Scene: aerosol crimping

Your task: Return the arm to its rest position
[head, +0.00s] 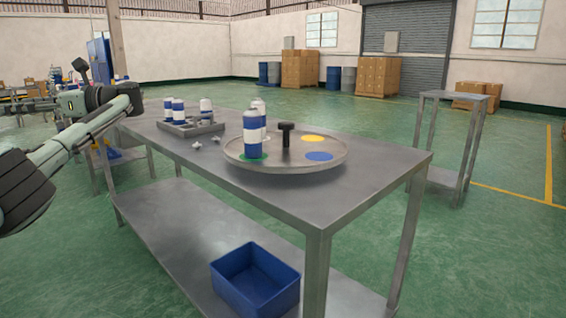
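My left arm (92,122) reaches in from the left edge and bends back on itself beside the table's far left end. It is clear of the cans, and no gripper fingers can be made out on it. My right arm is out of view. A round metal turntable (290,166) stands on the steel table (355,190). A grey tray (190,131) holds several upright cans (178,111).
The turntable has a black central knob (286,134), a yellow spot (312,138) and a blue spot (319,156). Small grey parts (197,145) lie near the tray. A blue bin (254,281) sits on the lower shelf. A small side table (455,96) stands right, with open floor between.

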